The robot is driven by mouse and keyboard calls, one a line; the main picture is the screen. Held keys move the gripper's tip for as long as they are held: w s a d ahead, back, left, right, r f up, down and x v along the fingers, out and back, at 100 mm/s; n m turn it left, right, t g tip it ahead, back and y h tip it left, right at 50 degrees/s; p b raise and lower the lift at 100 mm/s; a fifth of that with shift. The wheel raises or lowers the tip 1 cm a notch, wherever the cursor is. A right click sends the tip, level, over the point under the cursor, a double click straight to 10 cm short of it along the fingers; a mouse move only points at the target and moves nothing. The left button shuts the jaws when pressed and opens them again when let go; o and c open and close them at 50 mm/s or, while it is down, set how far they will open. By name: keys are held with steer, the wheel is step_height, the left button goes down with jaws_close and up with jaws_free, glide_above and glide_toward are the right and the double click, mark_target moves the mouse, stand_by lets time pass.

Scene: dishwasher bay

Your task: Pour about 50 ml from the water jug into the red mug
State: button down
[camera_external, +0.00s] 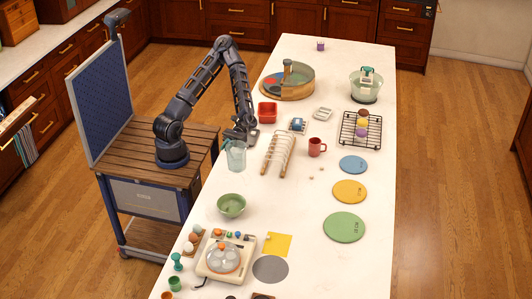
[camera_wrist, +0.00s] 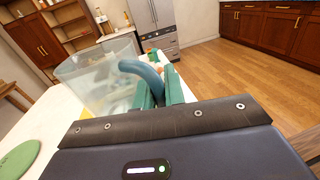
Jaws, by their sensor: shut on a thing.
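The water jug (camera_external: 236,157) is clear with a pale blue tint and looks upright at the left edge of the white counter. My gripper (camera_external: 243,135) is at the jug's upper side. In the wrist view, the green fingers of my gripper (camera_wrist: 160,92) are shut on the blue handle of the jug (camera_wrist: 88,80). The water level inside is hard to make out. The red mug (camera_external: 317,147) stands upright on the counter, to the right of the jug, beyond the wooden rack. The inside of the mug is too small to read.
A wooden slotted rack (camera_external: 279,152) stands between jug and mug. A red bin (camera_external: 268,112) and a small blue item (camera_external: 298,125) lie behind. A green bowl (camera_external: 231,205) is in front. Blue (camera_external: 353,164), yellow (camera_external: 349,191) and green discs (camera_external: 344,227) lie right. Counter near the bowl's right is clear.

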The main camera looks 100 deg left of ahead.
steer(key=shift+w+f+n+t, duration=0.4)
steer(key=shift+w+f+t, duration=0.1)
steer(key=shift+w+t, duration=0.2)
steer(key=shift+w+f+n+t, duration=0.45)
steer(key=shift+w+t, duration=0.2)
steer(key=shift+w, duration=0.1)
steer(key=shift+w+f+n+t, duration=0.35)
steer(key=shift+w+f+t, duration=0.15)
steer(key=shift+w+t, duration=0.2)
steer(key=w+a+n+t+y, duration=0.35)
steer(key=w+n+t, duration=0.25)
steer(key=w+t, duration=0.25)
steer(key=w+a+n+t+y, duration=0.3)
steer(key=w+n+t+y, duration=0.3)
steer(key=w, duration=0.3)
steer(key=shift+w+a+r+n+t+y, duration=1.7)
steer(key=shift+w+a+r+n+y, duration=0.55)
steer(key=shift+a+r+n+y, duration=1.4)
step_height(320, 180, down, 10)
steer(key=y, duration=0.1)
steer(key=shift+a+r+m, duration=0.15)
steer(key=shift+m, duration=0.3)
steer(key=shift+a, duration=0.1)
